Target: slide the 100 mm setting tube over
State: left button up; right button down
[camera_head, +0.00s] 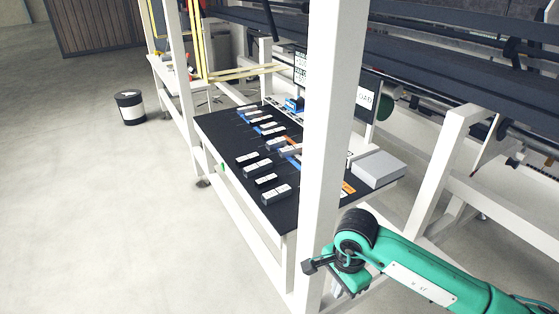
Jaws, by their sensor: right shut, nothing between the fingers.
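A black-topped table (222,128) stands inside a white frame. On it lie rows of small dark pieces with white labels, such as one at the front (276,194) and one further left (247,159). Some pieces are blue or orange. The labels are too small to read, so I cannot tell which, if any, is the 100 mm setting tube. My right gripper (311,267) is at the end of the green arm from the lower right, beside the front post and well apart from the pieces. It is shut and empty. My left gripper is out of view.
A white upright post (327,150) stands between my right arm and part of the table. A grey box (378,169) sits at the table's right end. Dark rails (450,65) run behind. A black and white bin (130,107) stands on open floor at left.

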aim_at(277, 143)
jog(key=j+z, duration=0.1)
jog(key=z, duration=3.5)
jog(key=k+j+z, duration=0.2)
jog(key=k+z, duration=0.6)
jog(key=k, duration=0.15)
jog(key=k+l+z, duration=0.1)
jog(key=k+z, duration=0.3)
jog(key=k+j+z, duration=0.15)
jog(key=k+z, duration=0.15)
jog(key=z, duration=0.15)
jog(key=k+z, duration=0.3)
jog(key=z, duration=0.2)
jog(key=k+l+z, duration=0.1)
jog(key=k+z, duration=0.2)
jog(key=z, duration=0.15)
jog(key=k+l+z, duration=0.15)
jog(key=z, duration=0.3)
jog(key=k+z, duration=0.2)
jog(key=z, duration=0.25)
jog(key=k+z, duration=0.15)
jog(key=z, duration=0.35)
jog(key=k+l+z, duration=0.1)
jog(key=z, duration=0.35)
jog(key=k+l+z, duration=0.2)
jog(key=z, duration=3.85)
